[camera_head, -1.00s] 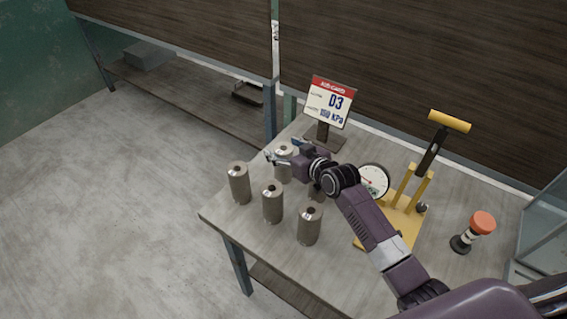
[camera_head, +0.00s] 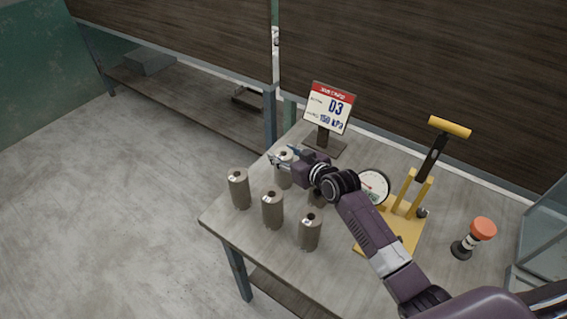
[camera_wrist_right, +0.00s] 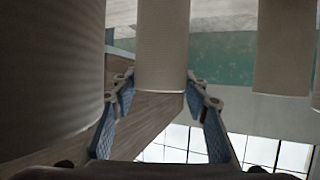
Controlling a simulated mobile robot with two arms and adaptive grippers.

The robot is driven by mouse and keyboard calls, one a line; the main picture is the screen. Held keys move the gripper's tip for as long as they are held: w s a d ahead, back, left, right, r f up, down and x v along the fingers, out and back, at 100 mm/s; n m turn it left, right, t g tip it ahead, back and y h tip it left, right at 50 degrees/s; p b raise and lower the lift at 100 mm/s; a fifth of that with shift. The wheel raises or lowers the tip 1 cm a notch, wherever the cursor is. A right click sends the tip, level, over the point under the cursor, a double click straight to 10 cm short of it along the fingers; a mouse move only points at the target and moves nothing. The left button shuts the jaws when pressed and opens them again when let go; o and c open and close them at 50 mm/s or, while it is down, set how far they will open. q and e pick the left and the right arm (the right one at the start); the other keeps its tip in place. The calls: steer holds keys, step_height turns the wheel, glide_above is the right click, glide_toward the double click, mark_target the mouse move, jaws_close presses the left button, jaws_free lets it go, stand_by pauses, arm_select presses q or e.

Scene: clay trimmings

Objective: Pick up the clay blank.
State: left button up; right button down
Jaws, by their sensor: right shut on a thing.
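Several grey-brown cylinders with a dark hole in the top stand upright on the table. The clay blank (camera_head: 285,177) in my right gripper is the far one, near the sign. My right gripper (camera_head: 282,156) is shut on its upper part, a finger on each side; the arm partly hides it. In the right wrist view the held blank (camera_wrist_right: 162,45) shows between the two blue-padded fingers of the gripper (camera_wrist_right: 163,84). I cannot tell whether it is clear of the table. My left gripper is not in view.
Other cylinders stand close by: a left one (camera_head: 239,190), a middle one (camera_head: 272,212), a front one (camera_head: 309,234) and one partly behind my arm. A yellow-handled press with a gauge (camera_head: 372,186) and an orange-topped object (camera_head: 482,230) stand right.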

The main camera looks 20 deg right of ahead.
steer(key=shift+r, duration=0.25)
